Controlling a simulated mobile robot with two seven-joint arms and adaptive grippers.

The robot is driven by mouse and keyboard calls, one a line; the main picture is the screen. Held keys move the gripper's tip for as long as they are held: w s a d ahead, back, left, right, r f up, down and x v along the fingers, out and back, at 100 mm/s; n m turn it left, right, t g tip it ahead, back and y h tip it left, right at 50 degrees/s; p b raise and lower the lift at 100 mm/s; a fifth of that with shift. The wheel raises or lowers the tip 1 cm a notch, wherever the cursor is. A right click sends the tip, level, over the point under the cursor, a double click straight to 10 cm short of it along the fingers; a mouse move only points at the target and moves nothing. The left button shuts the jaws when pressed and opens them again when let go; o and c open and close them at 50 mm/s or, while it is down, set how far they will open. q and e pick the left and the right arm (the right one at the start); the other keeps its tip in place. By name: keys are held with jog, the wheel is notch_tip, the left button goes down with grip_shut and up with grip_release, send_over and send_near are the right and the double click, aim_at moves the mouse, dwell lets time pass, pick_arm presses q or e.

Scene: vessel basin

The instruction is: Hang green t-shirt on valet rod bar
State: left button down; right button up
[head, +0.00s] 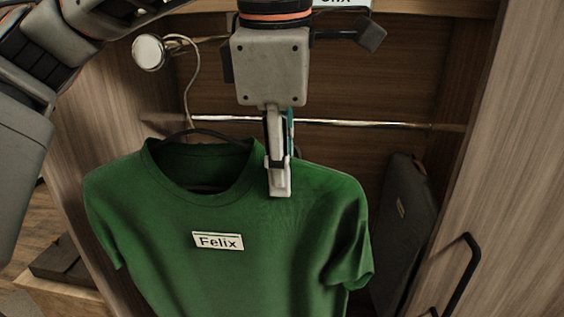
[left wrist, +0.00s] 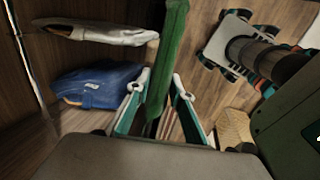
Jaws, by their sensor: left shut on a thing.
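The green t-shirt (head: 170,230), with a "Felix" label (head: 218,241) on its chest, hangs upright on a dark hanger (head: 207,134) in the head view. My left gripper (head: 279,185) is shut on it beside the collar, on the right-hand shoulder. In the left wrist view the shirt (left wrist: 172,45) shows edge-on between the fingers of my left gripper (left wrist: 158,95). The shiny valet rod bar (head: 350,123) runs across the wardrobe behind and above the shirt. Whether the hanger hook touches the bar cannot be told. My right gripper is not in view.
A dark grey bag-like item (head: 405,220) stands inside the wardrobe at right. A door with a black handle (head: 462,270) is at right. A round silver knob (head: 149,52) is at upper left. In the left wrist view, a blue item (left wrist: 98,87) and a pale item (left wrist: 95,34) lie left.

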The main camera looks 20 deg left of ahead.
pick_arm(q)
jog(key=c, duration=1.7)
grip_release()
jog(key=v, duration=1.2)
